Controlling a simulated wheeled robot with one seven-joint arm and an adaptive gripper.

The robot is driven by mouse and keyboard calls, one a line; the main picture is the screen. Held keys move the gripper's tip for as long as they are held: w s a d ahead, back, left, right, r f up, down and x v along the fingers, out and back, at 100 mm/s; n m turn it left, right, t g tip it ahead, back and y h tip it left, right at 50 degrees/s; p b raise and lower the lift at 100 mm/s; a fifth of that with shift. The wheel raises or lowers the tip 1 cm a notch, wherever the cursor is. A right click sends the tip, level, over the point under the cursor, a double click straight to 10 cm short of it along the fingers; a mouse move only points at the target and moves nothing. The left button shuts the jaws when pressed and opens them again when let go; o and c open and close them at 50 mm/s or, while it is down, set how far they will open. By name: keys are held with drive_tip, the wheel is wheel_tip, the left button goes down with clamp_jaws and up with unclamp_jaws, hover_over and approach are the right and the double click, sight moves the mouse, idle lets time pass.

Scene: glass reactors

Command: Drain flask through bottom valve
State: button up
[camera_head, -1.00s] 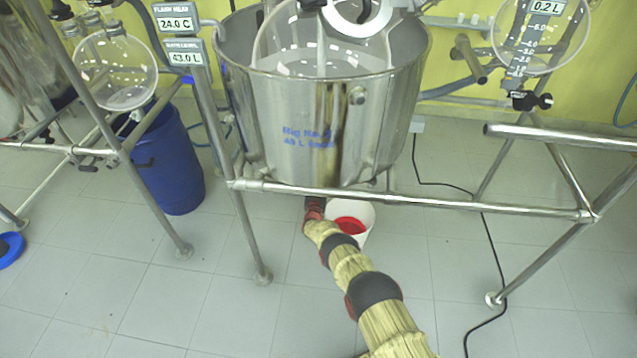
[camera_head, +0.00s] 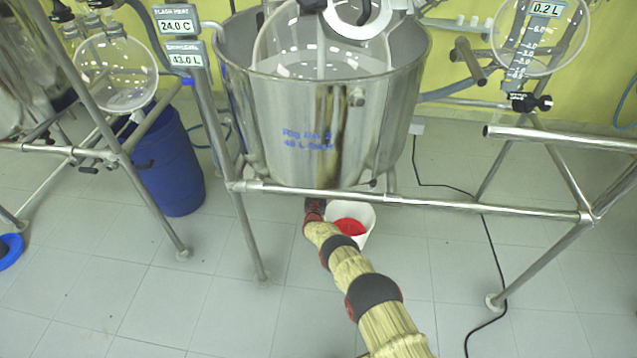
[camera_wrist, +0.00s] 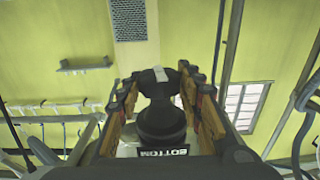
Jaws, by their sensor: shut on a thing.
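A glass flask (camera_head: 285,42) sits inside a steel pot (camera_head: 310,130) marked in blue, held on a tube frame. In the wrist view a black valve handle (camera_wrist: 162,122) stands between my two fingers, beside a label reading BOTTOM (camera_wrist: 163,152). My gripper (camera_wrist: 164,88) is shut on this handle. In the head view my arm reaches under the pot, and the valve and fingertips are hidden there. A white bucket (camera_head: 366,218) stands on the floor just behind my arm, with red showing inside it.
Displays read 24.0 C (camera_head: 177,26) and 43.0 L (camera_head: 185,60). A frame bar (camera_head: 420,200) crosses above my arm. A blue barrel (camera_head: 170,165) stands at left. A scaled glass vessel (camera_head: 560,45) hangs at right.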

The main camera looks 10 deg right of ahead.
drive_tip(key=shift+d+n+y, duration=0.1)
drive_tip(key=shift+n+y, duration=0.2)
drive_tip(key=shift+y, duration=0.2)
drive_tip(key=n+y, duration=0.1)
drive_tip(key=y, duration=0.1)
drive_tip(key=shift+d+n+t+y, duration=0.1)
drive_tip(key=shift+n+t+y, duration=0.2)
drive_tip(key=shift+n+y, duration=0.1)
drive_tip(key=shift+n+g+y, duration=0.3)
drive_tip(key=shift+n+y, duration=0.95)
drive_tip(key=shift+y, duration=0.65)
drive_tip(key=shift+n+g+y, duration=0.3)
drive_tip(key=shift+n+y, duration=0.95)
drive_tip(key=shift+y, duration=0.65)
drive_tip(key=shift+a+y, duration=0.2)
drive_tip(key=shift+y, duration=0.1)
drive_tip(key=o, duration=1.2)
drive_tip(key=shift+c, duration=0.2)
drive_tip(key=shift+s, duration=0.1)
drive_tip(key=v, duration=1.2)
